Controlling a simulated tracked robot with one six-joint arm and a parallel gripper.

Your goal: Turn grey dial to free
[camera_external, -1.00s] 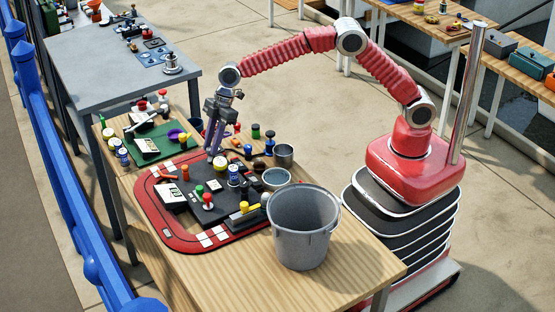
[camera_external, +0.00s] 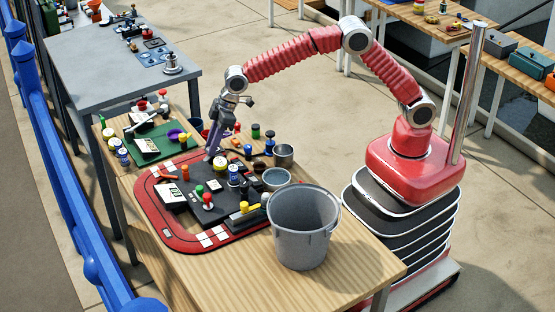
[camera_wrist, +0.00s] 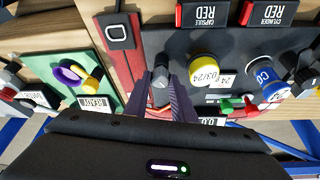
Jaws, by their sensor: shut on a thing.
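The grey dial (camera_wrist: 160,88) stands on the dark panel (camera_wrist: 185,42) and sits between my fingertips in the wrist view. My gripper (camera_wrist: 161,84) is shut on it, with one finger on each side. In the external view my gripper (camera_external: 212,152) reaches down to the far edge of the dark panel with the red border (camera_external: 152,222), and the fingers hide the dial there. I cannot read any marking for free around the dial.
Right beside the dial is a yellow-topped can (camera_wrist: 203,70) with a date label. A green board (camera_wrist: 92,62) with yellow and purple parts lies left. A grey bucket (camera_external: 302,225) stands at the table's near right.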

